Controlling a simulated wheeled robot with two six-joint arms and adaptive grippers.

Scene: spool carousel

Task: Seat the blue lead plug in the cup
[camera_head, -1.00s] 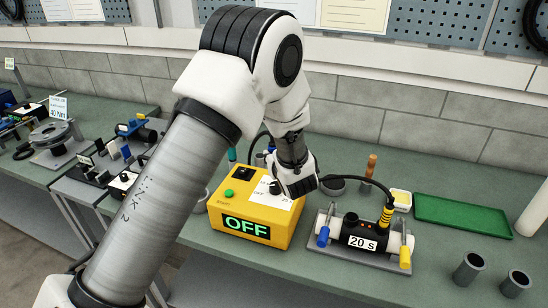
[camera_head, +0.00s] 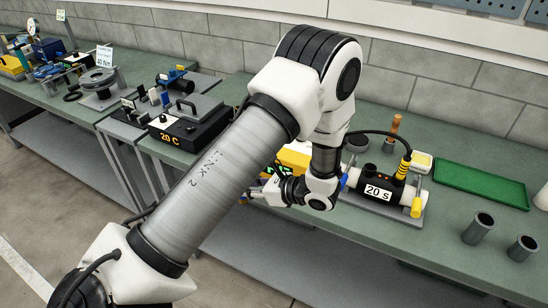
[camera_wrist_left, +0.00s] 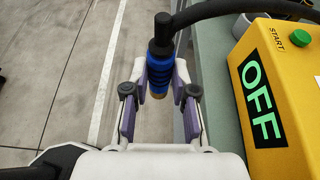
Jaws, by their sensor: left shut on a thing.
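My left gripper (camera_wrist_left: 160,75) is shut on the blue lead plug (camera_wrist_left: 161,66), which has a black cable end and a brownish tip. The tip points toward my wrist in the left wrist view, with floor behind it. In the head view the gripper (camera_head: 262,190) is partly hidden by my own wrist, and I cannot make out the plug there. A dark round cup (camera_head: 356,142) stands behind the black fitting; two grey open cups (camera_head: 478,228) (camera_head: 521,248) stand at the right. I cannot tell which cup is meant. My right gripper is not in view.
The yellow box (camera_wrist_left: 285,85) reading OFF is close beside the gripper; my arm mostly hides it in the head view. The black fitting (camera_head: 376,178) labelled 20 s holds a yellow-banded plug (camera_head: 403,167). A black 20 C unit (camera_head: 188,128) and green tray (camera_head: 480,185) are nearby.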

